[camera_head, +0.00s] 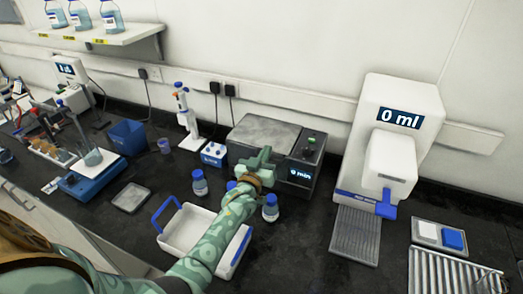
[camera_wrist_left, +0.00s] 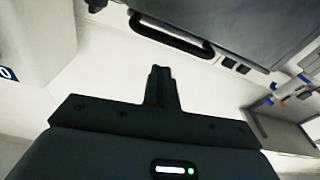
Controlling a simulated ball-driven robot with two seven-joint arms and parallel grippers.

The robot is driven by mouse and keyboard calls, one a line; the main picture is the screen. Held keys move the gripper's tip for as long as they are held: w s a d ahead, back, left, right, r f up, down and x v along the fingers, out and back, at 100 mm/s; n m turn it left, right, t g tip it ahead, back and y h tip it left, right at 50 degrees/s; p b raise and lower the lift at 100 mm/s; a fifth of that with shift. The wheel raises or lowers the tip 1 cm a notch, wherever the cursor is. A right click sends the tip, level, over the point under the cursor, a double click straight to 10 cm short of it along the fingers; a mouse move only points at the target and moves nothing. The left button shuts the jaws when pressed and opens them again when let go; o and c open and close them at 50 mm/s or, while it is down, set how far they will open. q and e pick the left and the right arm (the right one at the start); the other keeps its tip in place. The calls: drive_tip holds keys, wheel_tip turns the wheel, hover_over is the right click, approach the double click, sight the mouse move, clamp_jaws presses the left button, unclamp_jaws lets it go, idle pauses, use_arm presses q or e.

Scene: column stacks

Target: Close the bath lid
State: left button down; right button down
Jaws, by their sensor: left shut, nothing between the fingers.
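The bath (camera_head: 300,175) is a dark grey box against the wall, with a small display reading 0 min. Its grey lid (camera_head: 265,132) looks flat across the top in the head view; a small remaining gap cannot be ruled out. In the left wrist view a dark grey panel with a black handle (camera_wrist_left: 165,33) along its edge shows at the top. My left gripper (camera_head: 262,155) is at the front of the bath, near the lid's front edge. Its fingers are together and empty in the left wrist view (camera_wrist_left: 160,75); contact with the lid is unclear. My right gripper is out of view.
A white tray with blue handles (camera_head: 172,235) and blue-capped bottles (camera_head: 270,208) stand in front of the bath. A blue box (camera_head: 214,154) and a pipette stand (camera_head: 190,125) are to its left. A white dispenser reading 0 ml (camera_head: 400,120) is to its right.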

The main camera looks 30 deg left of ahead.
use_arm(q)
drive_tip(key=f+m+b, duration=0.1)
drive_tip(key=f+m, duration=0.1)
drive_tip(key=shift+d+f+b, duration=0.2)
drive_tip(key=shift+f+b, duration=0.15)
drive_tip(key=shift+f, duration=0.05)
idle(0.3)
wheel_tip(320, 180, up, 5)
drive_tip(key=w+p, duration=0.1)
drive_tip(key=p, duration=0.3)
drive_tip(key=s+d+f, duration=0.1)
drive_tip(key=s+f, duration=0.1)
drive_tip(key=s, duration=0.8)
drive_tip(key=shift+f, duration=0.15)
drive_tip(key=shift+s, duration=0.1)
